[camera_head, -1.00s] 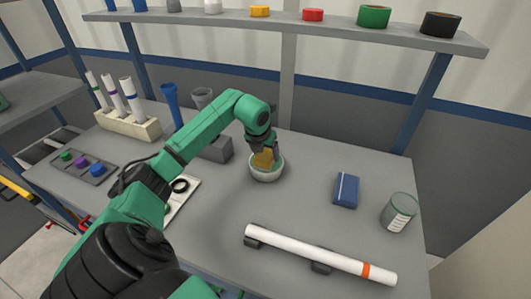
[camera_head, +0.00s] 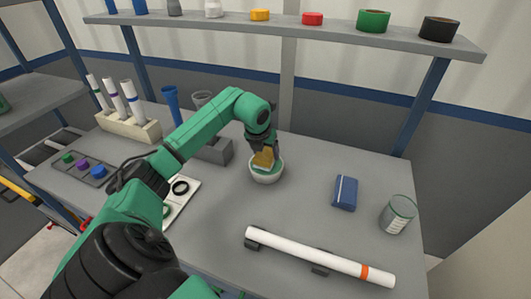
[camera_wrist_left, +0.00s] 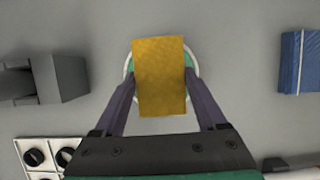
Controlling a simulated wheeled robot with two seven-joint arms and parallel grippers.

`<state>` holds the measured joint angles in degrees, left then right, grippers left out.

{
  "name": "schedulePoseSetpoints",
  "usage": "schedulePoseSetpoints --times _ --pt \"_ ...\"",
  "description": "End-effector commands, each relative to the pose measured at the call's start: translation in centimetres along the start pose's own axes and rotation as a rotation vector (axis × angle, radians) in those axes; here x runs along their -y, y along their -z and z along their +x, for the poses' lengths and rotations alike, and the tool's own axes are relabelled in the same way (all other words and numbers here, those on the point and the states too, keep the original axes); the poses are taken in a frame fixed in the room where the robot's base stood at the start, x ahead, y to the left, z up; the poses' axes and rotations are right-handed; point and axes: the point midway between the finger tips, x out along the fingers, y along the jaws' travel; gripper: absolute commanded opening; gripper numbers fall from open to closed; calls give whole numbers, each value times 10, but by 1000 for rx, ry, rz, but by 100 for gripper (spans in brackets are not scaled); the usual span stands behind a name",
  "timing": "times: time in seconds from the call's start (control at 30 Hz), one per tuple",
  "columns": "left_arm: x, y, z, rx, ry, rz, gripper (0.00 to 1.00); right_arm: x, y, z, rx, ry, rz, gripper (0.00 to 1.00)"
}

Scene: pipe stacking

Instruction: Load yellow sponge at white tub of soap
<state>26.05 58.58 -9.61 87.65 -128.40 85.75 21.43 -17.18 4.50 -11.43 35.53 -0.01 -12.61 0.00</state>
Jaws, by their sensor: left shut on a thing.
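The yellow sponge (camera_head: 263,158) is held between the fingers of my left gripper (camera_head: 264,150). In the left wrist view the sponge (camera_wrist_left: 159,76) fills the space between the two fingers (camera_wrist_left: 158,92). The white tub of soap (camera_head: 267,177) stands on the table right under the sponge, with green soap inside. In the left wrist view the tub's rim (camera_wrist_left: 128,68) shows on both sides of the sponge, which covers most of the tub. Whether the sponge touches the soap cannot be told. My right gripper is not in view.
A blue box (camera_head: 345,192) and a grey-green can (camera_head: 398,213) stand to the right. A white pipe with an orange band (camera_head: 320,256) lies on supports in front. A grey block (camera_head: 214,150) and a white tray with rings (camera_head: 182,192) are left of the tub.

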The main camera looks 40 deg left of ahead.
Motion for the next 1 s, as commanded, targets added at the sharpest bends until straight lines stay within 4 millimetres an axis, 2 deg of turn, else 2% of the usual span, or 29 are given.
schedulePoseSetpoints --times 0.03,0.5,1.0 --pt "0 -4 -9 1 -1 0 29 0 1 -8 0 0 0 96" --pt "0 -21 -50 2 -1 0 29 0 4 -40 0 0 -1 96" --pt "0 -20 -49 2 -1 0 29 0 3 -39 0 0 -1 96"
